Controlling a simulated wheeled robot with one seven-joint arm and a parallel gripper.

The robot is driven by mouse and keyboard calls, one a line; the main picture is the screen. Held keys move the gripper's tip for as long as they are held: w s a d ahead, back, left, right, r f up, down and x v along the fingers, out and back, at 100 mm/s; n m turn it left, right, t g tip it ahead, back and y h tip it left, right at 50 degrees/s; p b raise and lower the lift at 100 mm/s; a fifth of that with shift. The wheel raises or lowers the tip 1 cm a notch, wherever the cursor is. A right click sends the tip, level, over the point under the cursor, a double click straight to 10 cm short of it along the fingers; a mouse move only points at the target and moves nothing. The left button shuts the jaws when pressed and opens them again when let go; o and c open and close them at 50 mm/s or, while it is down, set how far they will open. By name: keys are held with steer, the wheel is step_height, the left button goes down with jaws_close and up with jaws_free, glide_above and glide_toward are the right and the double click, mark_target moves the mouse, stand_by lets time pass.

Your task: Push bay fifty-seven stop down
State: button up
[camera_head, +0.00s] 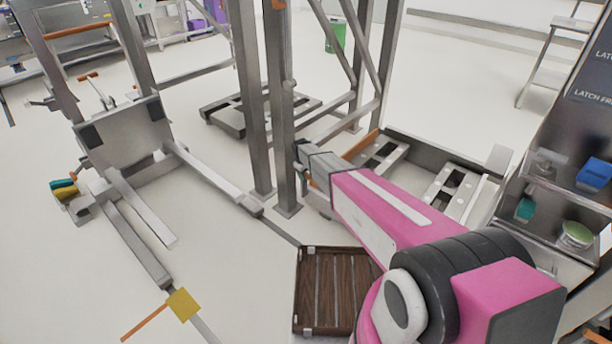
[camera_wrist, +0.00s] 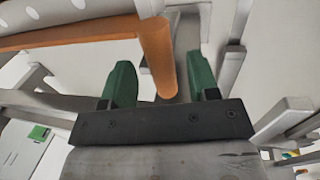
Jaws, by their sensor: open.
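My gripper (camera_wrist: 163,80) is open, with its two green fingers apart in the wrist view. The end of an orange bar (camera_wrist: 158,56) reaches down between the fingers, a little nearer the left one; I cannot tell whether it touches either finger. A longer orange bar (camera_wrist: 70,35) runs off to the left and meets it near the top. In the head view, an orange bar (camera_head: 361,145) shows beside my pink arm at the steel rack frame. My fingertips there are mostly hidden. No bay number is readable, so I cannot confirm which stop this is.
Steel uprights (camera_head: 255,110) stand close to my gripper. A brown slatted crate (camera_head: 325,290) lies on the floor below my arm. A grey lift trolley (camera_head: 125,135) stands at the left. A shelf with a blue box (camera_head: 594,174) is at the right.

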steer(key=shift+d+f, duration=0.1)
steer(key=shift+f, duration=0.6)
jaws_close()
step_height(320, 180, down, 8)
steer(key=shift+r, duration=0.2)
jaws_free()
steer(key=shift+r, duration=0.15)
step_height(320, 180, up, 10)
steer(key=s+a, duration=0.1)
steer(key=shift+s+a+r, duration=0.15)
steer(key=shift+s+a, duration=0.05)
steer(key=shift+s, duration=0.05)
